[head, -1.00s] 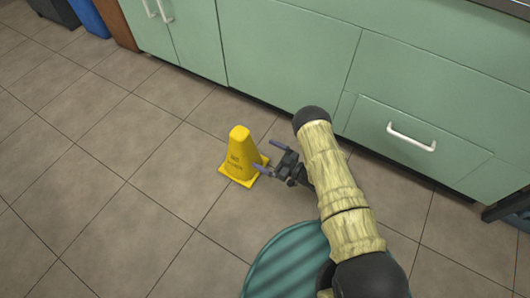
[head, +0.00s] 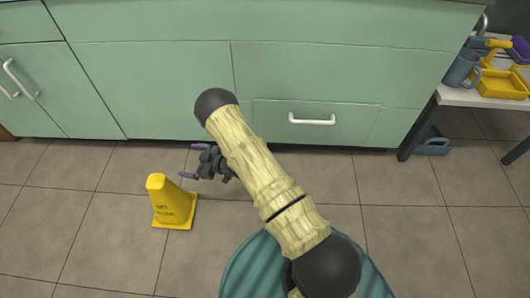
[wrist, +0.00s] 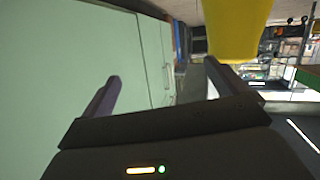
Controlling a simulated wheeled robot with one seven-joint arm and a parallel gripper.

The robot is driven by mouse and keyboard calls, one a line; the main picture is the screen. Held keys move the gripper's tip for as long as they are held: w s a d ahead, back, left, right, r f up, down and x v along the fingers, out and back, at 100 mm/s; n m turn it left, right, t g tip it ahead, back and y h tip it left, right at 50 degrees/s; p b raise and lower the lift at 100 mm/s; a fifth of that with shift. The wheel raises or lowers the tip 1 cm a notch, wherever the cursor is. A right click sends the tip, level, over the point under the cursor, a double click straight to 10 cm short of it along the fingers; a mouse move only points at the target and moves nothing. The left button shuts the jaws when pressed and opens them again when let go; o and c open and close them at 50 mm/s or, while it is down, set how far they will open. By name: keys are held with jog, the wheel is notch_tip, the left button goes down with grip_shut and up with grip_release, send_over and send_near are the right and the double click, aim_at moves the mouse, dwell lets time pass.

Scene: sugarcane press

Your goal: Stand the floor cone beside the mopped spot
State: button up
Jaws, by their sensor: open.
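The yellow floor cone (head: 173,203) stands upright on the tiled floor in the head view, left of my arm. It has dark lettering on its side and a square base. My gripper (head: 191,161) is open and empty, just right of the cone and a little farther back, near the cabinets. In the wrist view the cone (wrist: 237,30) shows at the top, beyond the right finger and not between the fingers (wrist: 162,82). I cannot make out a mopped spot in either view.
Green cabinets (head: 150,85) with white handles run along the back. At right a white table (head: 480,97) carries a grey jug (head: 461,69) and yellow trays (head: 500,82); a grey-blue item (head: 433,144) lies on the floor beneath it. Floor left and right of me is clear.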

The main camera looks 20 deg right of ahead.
jog(key=w+d+r+m+t+h, duration=0.1)
jog(key=w+d+r+m+h, duration=0.3)
jog(key=d+r, duration=0.4)
jog(key=s+d+r+m+g+h, duration=0.1)
jog(key=s+d+r+m+h, duration=0.25)
jog(key=d+r+h, duration=0.45)
jog(key=s+d+r+m+g, duration=0.2)
jog(key=s+r, duration=0.3)
jog(key=s, duration=0.7)
jog(key=s+d+r+m+g, duration=0.2)
jog(key=s+r+g, duration=0.2)
jog(key=s, duration=0.8)
jog(key=shift+s+r+g, duration=0.3)
jog(key=shift+s+r, duration=0.1)
jog(key=shift+r, duration=0.5)
jog(key=w+r+p+v, duration=0.1)
jog(key=w+p+v, duration=0.3)
jog(key=p+v, duration=1.3)
jog(key=w+p+v, duration=0.3)
jog(key=p+v, duration=1.5)
jog(key=w+d+r+p+v, duration=0.1)
jog(key=w+p+v, duration=0.3)
jog(key=p+v, duration=1.3)
jog(key=shift+w+r+p, duration=0.4)
jog(key=shift+r+p, duration=0.1)
jog(key=shift+p, duration=0.35)
jog(key=shift+a+f, duration=0.1)
